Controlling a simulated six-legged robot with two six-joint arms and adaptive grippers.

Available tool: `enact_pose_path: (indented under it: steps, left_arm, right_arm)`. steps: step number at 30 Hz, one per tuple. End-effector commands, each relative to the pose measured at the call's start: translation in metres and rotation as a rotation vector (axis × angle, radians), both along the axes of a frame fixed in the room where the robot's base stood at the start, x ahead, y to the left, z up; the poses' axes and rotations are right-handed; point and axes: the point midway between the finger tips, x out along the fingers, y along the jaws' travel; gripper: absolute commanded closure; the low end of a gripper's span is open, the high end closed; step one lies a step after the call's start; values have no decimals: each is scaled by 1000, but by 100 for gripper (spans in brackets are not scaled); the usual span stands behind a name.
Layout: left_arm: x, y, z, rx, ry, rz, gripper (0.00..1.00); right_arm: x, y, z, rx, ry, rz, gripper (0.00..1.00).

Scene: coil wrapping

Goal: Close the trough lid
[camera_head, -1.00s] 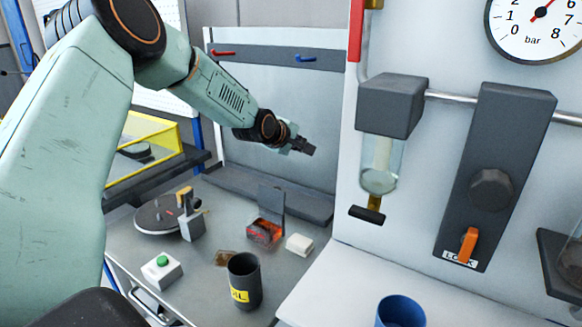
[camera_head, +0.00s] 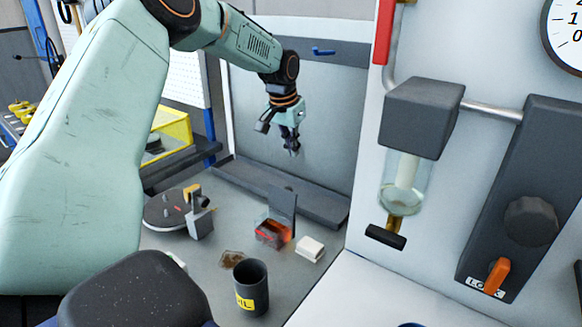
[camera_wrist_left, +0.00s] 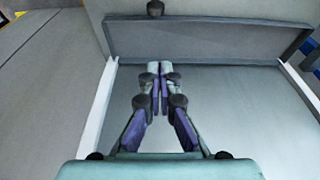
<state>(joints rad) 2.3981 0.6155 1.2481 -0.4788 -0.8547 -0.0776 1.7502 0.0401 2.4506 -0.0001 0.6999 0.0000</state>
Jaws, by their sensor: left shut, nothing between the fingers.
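The trough (camera_head: 272,233) is a small box with an orange-red glow inside, on the grey bench in the head view. Its dark flat lid (camera_head: 283,205) stands upright at the trough's back edge, so the trough is open. My left gripper (camera_head: 294,150) points down above and behind the lid, apart from it, in front of the grey back panel. Its fingers are together and empty; the wrist view (camera_wrist_left: 159,70) also shows them touching. Neither trough nor lid can be made out in the wrist view. My right gripper is not in view.
A white block (camera_head: 310,249) lies right of the trough. A black cup with a yellow label (camera_head: 250,287) stands in front. A round dark turntable (camera_head: 165,212) with a grey block (camera_head: 200,224) is to the left. A dark ledge (camera_head: 315,197) runs behind the trough.

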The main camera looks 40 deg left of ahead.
Motion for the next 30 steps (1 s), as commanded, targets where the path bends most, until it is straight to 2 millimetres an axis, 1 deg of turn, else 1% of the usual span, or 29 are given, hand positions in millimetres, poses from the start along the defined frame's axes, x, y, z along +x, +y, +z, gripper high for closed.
enact_pose_path:
  steps: [9,18,22,30]
  left_arm:
    - [15,2,-53,2,3,1,100]
    - [29,4,-95,2,1,1,100]
    - [19,3,-89,-2,-1,3,100]
    - [-2,0,-88,-2,-1,3,100]
  right_arm:
    - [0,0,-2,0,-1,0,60]
    - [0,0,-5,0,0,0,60]
    - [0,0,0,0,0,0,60]
    - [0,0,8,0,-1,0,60]
